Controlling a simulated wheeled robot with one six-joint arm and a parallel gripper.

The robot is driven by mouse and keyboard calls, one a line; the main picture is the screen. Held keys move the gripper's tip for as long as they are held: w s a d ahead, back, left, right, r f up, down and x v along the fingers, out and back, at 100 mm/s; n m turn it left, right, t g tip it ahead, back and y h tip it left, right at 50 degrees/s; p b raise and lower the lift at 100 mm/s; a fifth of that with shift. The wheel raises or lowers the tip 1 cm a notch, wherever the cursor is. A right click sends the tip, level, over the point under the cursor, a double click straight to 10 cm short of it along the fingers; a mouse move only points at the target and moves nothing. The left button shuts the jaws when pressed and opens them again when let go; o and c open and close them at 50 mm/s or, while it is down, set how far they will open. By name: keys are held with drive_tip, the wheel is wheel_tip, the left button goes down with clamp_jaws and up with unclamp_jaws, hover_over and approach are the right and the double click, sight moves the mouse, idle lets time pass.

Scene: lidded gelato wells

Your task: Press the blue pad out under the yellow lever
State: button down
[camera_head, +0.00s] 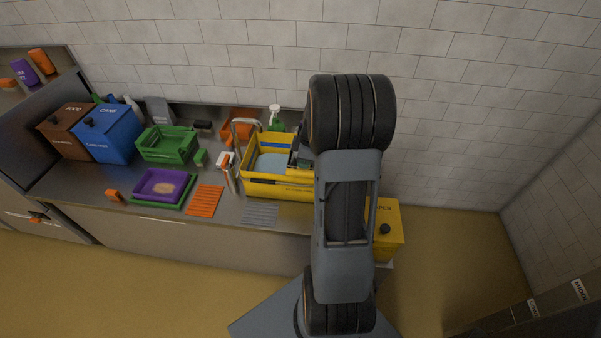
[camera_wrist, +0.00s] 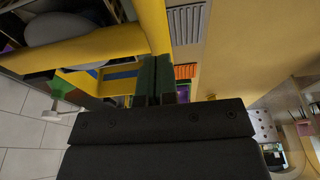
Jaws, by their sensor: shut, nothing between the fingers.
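My gripper (camera_wrist: 157,68) is shut and empty in the wrist view, its two dark green fingertips together beside a yellow bar (camera_wrist: 154,25). A blue strip (camera_wrist: 122,73) shows left of the fingertips, partly covered by yellow parts; I cannot tell whether it is the blue pad. I cannot single out the yellow lever. In the head view, a yellow crate (camera_head: 276,187) stands on the counter with a pale blue surface (camera_head: 270,163) inside it. My arm covers its right end, and my fingertips cannot be made out there.
Left are an orange mat (camera_head: 205,201), a purple tray (camera_head: 150,196), a green crate (camera_head: 167,156) and blue and brown bins. A yellow bin (camera_head: 386,216) stands right.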

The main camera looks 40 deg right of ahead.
drive_tip(key=shift+f+b, duration=0.3)
drive_tip(key=shift+f, duration=0.05)
idle(0.6)
drive_tip(key=shift+f+b, duration=0.65)
drive_tip(key=shift+f, duration=0.1)
drive_tip(key=shift+s+a+f, duration=0.1)
drive_tip(key=shift+s+f, duration=0.05)
drive_tip(key=shift+f, duration=0.2)
idle(3.0)
drive_tip(key=shift+r, duration=0.15)
wheel_tip(320, 180, up, 8)
drive_tip(key=p, duration=0.4)
drive_tip(key=shift+p, duration=0.4)
drive_tip(key=shift+r, duration=0.1)
idle(0.5)
